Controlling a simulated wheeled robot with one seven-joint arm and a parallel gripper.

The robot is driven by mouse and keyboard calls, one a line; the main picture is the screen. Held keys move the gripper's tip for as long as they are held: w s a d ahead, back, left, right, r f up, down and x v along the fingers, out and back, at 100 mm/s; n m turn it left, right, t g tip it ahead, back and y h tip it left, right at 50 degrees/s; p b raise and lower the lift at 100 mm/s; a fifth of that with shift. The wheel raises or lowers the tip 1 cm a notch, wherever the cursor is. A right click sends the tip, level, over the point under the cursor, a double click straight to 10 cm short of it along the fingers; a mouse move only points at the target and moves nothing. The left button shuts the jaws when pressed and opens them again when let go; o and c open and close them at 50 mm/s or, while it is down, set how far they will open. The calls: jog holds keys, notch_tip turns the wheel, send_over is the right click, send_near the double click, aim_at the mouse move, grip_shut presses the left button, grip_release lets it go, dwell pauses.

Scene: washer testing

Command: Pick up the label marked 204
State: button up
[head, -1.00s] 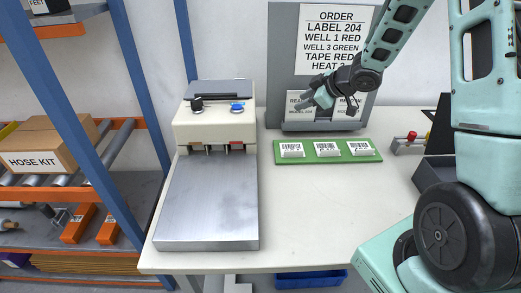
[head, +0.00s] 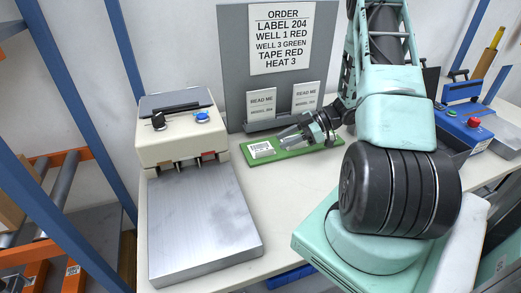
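A green tray (head: 283,153) lies on the table in front of the grey board. One white label block (head: 261,149) with a barcode shows at the tray's left end; its print is too small to read. My gripper (head: 287,137) is low over the middle of the tray, just right of that block, reaching in from the right. Whether the fingers are open or hold anything cannot be seen. The order sheet (head: 281,39) on the board reads LABEL 204.
A cream machine (head: 181,133) with a metal plate and knobs stands left of the tray. Two READ ME cards (head: 262,104) stand on the board's ledge behind. A blue device (head: 465,122) with a red button is at right.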

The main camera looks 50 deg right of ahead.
aim_at(267, 156)
jog(key=shift+p+x, duration=0.65)
jog(key=shift+x, duration=2.95)
jog(key=shift+s+f, duration=0.1)
grip_shut()
